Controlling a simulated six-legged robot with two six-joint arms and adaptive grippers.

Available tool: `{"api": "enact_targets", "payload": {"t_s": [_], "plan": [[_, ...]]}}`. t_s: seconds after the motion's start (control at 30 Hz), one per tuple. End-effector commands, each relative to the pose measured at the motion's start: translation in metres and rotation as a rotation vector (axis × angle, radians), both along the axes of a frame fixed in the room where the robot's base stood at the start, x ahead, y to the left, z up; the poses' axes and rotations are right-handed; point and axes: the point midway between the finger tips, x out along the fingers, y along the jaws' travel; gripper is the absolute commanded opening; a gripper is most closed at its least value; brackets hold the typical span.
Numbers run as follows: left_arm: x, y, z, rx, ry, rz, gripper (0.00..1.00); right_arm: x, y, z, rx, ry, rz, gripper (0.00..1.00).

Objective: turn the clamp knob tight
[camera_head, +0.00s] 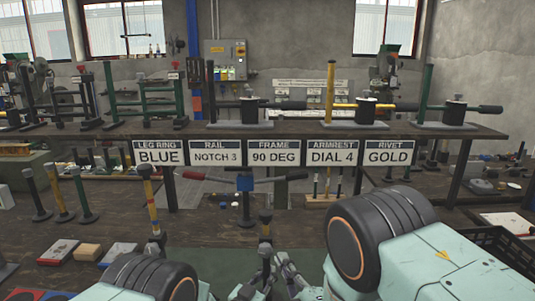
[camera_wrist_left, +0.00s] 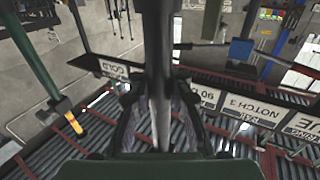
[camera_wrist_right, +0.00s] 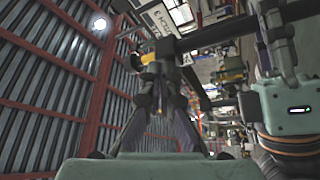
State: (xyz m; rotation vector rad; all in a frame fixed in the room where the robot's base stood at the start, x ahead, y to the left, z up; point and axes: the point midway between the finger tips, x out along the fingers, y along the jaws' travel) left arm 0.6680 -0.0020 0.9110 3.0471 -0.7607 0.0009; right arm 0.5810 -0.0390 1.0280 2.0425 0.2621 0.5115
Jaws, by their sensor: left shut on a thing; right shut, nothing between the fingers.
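A dark upright post with a brownish top (camera_head: 265,217) stands at the front middle of the head view. I cannot tell for sure which part is the clamp knob. My left gripper (camera_head: 252,290) is low beside that post, partly cut off by the frame. In the left wrist view, its fingers (camera_wrist_left: 160,115) close around a dark shaft (camera_wrist_left: 158,50). My right gripper (camera_head: 284,265) is just right of the post, shut and empty. In the right wrist view, its fingertips (camera_wrist_right: 160,80) are close to dark bars (camera_wrist_right: 205,37), and contact is unclear.
Signs hang from the rear bench (camera_head: 320,128), including a GOLD sign (camera_head: 391,155). Loose posts (camera_head: 84,195) and small boxes (camera_head: 57,252) are at the left. A black crate (camera_head: 495,250) is at the right.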

Motion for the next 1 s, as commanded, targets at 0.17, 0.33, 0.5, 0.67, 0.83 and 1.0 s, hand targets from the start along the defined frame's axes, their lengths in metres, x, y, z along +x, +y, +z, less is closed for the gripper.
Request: {"api": "enact_targets", "payload": {"t_s": [0.17,0.33,0.5,0.67,0.83,1.0], "plan": [[0.0005,-0.0004,0.0013,-0.001,-0.003,-0.001,0.0,0.007,-0.0007,0.0001,-0.001,0.0,-0.001,0.0],[0.0005,-0.0004,0.0012,-0.001,-0.003,-0.001,0.0,0.0076,-0.0006,0.0001,-0.001,0.0,0.0,0.0],[0.0004,-0.0005,0.0012,-0.001,-0.003,-0.001,0.0,0.0074,-0.0005,0.0002,-0.001,0.0,0.0,0.0],[0.0004,-0.0005,0.0012,-0.001,-0.003,-0.001,0.0,0.0074,0.0004,0.0003,-0.001,0.0,0.0,0.0],[0.0004,-0.0005,0.0011,-0.001,-0.003,-0.001,0.0,0.0074,0.0024,0.0005,-0.001,-0.001,0.001,0.0],[0.0003,-0.0005,0.0011,-0.001,-0.003,-0.001,0.0,0.0074,0.0043,0.0008,-0.001,0.0,0.001,0.0]]}}
